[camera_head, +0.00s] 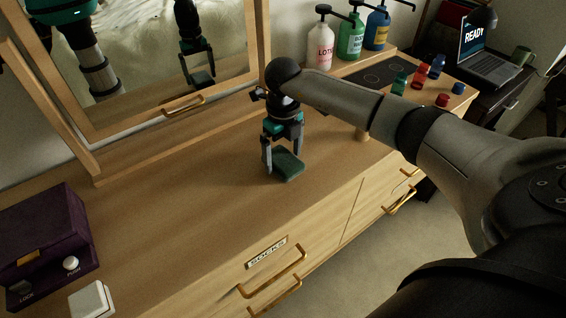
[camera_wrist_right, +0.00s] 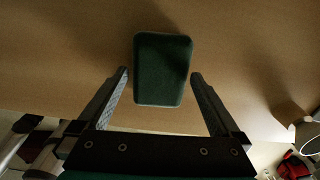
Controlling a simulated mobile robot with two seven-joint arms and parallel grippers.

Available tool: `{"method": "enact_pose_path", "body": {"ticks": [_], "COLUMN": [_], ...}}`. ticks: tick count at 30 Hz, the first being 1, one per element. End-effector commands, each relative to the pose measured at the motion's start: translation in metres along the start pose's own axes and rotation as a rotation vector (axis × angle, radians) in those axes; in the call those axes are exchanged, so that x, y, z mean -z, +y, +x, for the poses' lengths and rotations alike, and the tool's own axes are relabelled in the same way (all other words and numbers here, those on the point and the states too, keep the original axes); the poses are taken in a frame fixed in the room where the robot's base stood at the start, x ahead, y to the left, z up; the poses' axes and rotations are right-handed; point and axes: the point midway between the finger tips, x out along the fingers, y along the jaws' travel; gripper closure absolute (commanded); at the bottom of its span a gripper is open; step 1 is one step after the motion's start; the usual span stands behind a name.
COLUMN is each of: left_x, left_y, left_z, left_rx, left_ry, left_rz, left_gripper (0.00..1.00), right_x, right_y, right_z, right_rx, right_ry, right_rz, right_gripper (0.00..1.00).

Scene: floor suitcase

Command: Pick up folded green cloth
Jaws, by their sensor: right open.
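The folded green cloth (camera_head: 289,165) lies on the wooden dresser top near its front edge, above the drawer labelled SOCKS. It is a small dark green pad with rounded corners. My right gripper (camera_head: 280,171) points down at the cloth with its fingers apart. In the right wrist view the cloth (camera_wrist_right: 163,68) lies ahead of and between the open fingertips of the right gripper (camera_wrist_right: 160,74), with a gap on each side. The cloth still appears to rest on the wood. My left gripper is not in view.
A purple box (camera_head: 45,240) and a white block (camera_head: 92,300) stand at the left. A mirror (camera_head: 150,50) rises behind. Pump bottles (camera_head: 351,35), small coloured bottles (camera_head: 420,76) and a laptop (camera_head: 487,60) are at the back right. The dresser's middle is clear.

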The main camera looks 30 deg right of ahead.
Motion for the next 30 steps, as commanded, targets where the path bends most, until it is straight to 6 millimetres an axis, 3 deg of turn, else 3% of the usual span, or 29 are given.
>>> {"method": "enact_pose_path", "body": {"ticks": [6,24,30], "left_x": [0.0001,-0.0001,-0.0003], "left_y": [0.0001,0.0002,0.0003], "left_z": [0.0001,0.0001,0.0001], "left_rx": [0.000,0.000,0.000], "left_ry": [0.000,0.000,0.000], "left_rz": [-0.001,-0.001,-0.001], "left_gripper": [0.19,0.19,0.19], "right_x": [-0.0007,-0.0005,-0.0006], "right_y": [0.0000,-0.0002,-0.0002], "right_z": [0.0015,0.0011,0.0009], "right_rx": [0.000,0.000,0.000], "right_ry": [-0.002,-0.002,-0.002], "right_rz": [-0.001,0.000,0.000], "right_gripper": [0.00,0.66,0.67]}}
